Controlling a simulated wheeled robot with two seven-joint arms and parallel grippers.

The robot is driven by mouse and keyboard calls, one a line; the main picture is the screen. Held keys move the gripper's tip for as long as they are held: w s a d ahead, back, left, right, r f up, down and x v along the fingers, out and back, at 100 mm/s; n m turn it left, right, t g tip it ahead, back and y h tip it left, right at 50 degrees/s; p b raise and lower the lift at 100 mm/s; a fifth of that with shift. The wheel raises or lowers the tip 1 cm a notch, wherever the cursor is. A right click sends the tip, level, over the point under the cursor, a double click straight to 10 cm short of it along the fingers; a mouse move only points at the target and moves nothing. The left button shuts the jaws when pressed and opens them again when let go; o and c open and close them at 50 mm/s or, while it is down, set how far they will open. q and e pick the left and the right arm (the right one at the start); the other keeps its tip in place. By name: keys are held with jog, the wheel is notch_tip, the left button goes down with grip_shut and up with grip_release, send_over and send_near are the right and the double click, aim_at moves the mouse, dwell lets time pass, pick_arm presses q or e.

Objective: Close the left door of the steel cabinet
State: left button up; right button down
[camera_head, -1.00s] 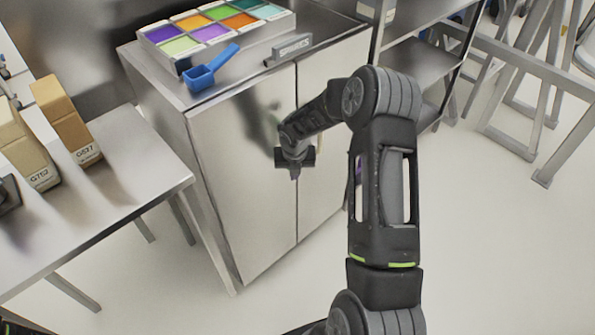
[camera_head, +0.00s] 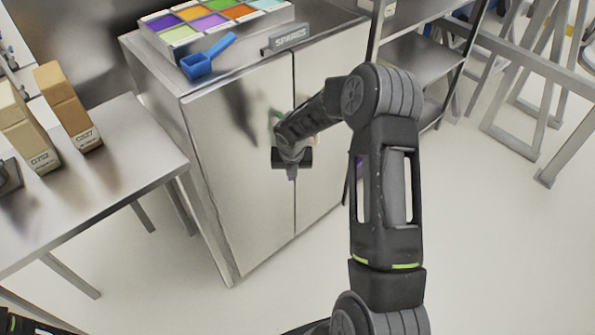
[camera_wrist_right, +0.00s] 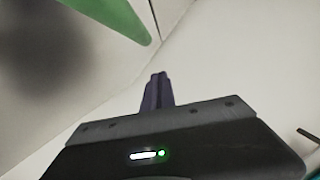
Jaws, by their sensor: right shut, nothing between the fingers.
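The steel cabinet stands in the middle of the head view, with its left door (camera_head: 232,185) facing me. The left door looks about flush with the right door (camera_head: 325,70); a small gap cannot be ruled out. My right gripper (camera_head: 292,175) is shut and empty, in front of the seam between the doors. Whether it touches the door cannot be told. In the right wrist view its closed fingers (camera_wrist_right: 157,92) point toward the door edge, below a green handle (camera_wrist_right: 122,14). My arm hides part of the right door.
A colored bin tray (camera_head: 215,22), a blue scoop (camera_head: 207,58) and a SPARES sign (camera_head: 289,38) are on the cabinet top. A steel table (camera_head: 110,165) with boxes stands at left. Shelving (camera_head: 425,70) is at right. The front floor is open.

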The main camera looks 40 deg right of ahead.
jog(key=v, duration=1)
jog(key=shift+s, duration=0.2)
jog(key=shift+f, duration=0.1)
jog(key=a+f+m+t+y, duration=0.15)
jog(key=a+f+m, duration=0.25)
jog(key=a+m, duration=0.5)
jog(key=a+f+m+t+y, duration=0.1)
jog(key=a+f+m+y, duration=0.2)
jog(key=a+f+m, duration=0.55)
jog(key=s+a+f+m+g, duration=0.1)
jog(key=s+a+m, duration=0.3)
jog(key=s, duration=0.4)
jog(key=s+a+f+m+g+y, duration=0.1)
jog(key=s+a+f+m, duration=0.3)
jog(key=s, duration=0.4)
jog(key=s+a+f+m+g, duration=0.2)
jog(key=s+a+m, duration=0.3)
jog(key=s, duration=0.3)
jog(key=shift+s+a+f, duration=0.3)
jog(key=shift+s+f, duration=0.05)
jog(key=shift+f, duration=0.15)
jog(key=shift+m, duration=0.25)
